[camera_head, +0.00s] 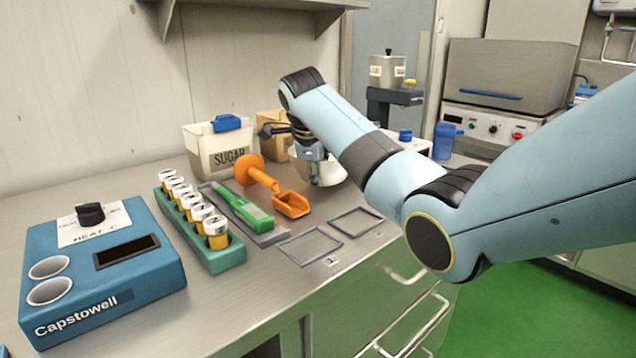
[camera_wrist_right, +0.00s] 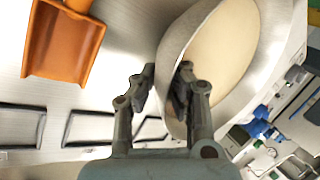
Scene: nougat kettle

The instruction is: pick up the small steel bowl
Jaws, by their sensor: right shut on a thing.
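The small steel bowl (camera_head: 330,174) is in the middle of the head view, at the back right of the counter, partly hidden by my right gripper (camera_head: 314,165). In the right wrist view the bowl (camera_wrist_right: 172,62) shows large, with a pale cream inside. My right gripper (camera_wrist_right: 160,85) is shut on the bowl's near wall, one finger outside it and one inside. I cannot tell whether the bowl touches the counter. My left gripper is not in view.
An orange scoop (camera_head: 292,204) lies just left of the bowl, beside a green-handled tool (camera_head: 243,208). A sugar bin (camera_head: 205,160) stands behind. Two thin square frames (camera_head: 310,246) lie in front. A rack of jars (camera_head: 205,238) and a blue heater box (camera_head: 150,270) are at left.

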